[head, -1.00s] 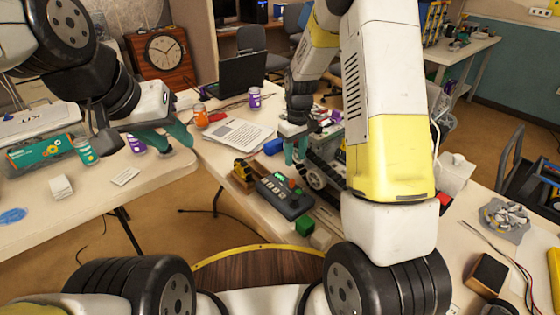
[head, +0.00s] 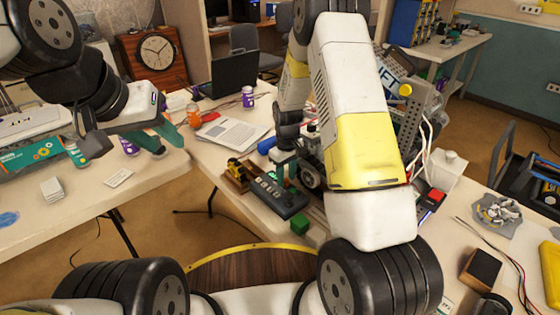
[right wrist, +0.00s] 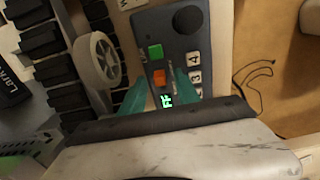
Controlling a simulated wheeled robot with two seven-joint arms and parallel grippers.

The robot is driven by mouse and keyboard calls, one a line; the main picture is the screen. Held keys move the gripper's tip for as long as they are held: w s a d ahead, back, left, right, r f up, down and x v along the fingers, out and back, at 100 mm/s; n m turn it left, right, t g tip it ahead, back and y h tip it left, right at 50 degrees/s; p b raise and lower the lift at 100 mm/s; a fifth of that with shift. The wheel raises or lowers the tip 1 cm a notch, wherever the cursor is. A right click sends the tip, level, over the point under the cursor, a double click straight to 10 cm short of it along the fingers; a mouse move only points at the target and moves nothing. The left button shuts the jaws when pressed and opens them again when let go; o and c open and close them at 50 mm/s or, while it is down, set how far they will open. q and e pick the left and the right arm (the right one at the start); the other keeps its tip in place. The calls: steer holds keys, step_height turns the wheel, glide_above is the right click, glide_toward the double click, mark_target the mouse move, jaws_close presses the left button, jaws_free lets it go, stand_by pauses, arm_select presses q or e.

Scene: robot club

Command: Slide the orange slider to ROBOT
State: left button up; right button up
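The dark grey control box (head: 277,197) lies on the table in front of me. In the right wrist view the orange slider (right wrist: 159,77) shows on the box (right wrist: 176,50), between a green square (right wrist: 155,51) and a small display with green lit characters (right wrist: 166,101). My right gripper (right wrist: 160,82) is open over the box, with one teal finger on each side of the slider; I cannot tell whether they touch it. In the head view this gripper (head: 283,163) hides the slider. No ROBOT label is readable. My left gripper (head: 165,143) is open and empty above the left table.
A yellow and brown object (head: 237,175) sits left of the box, and a green cube (head: 299,223) in front of it. A wheeled robot with a grey wheel (right wrist: 97,60) stands close beside the box. A blue cylinder (head: 267,145) lies behind.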

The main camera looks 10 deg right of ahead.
steer(key=shift+c, duration=0.2)
jaws_close()
steer(key=shift+w, duration=0.1)
stand_by(1.0)
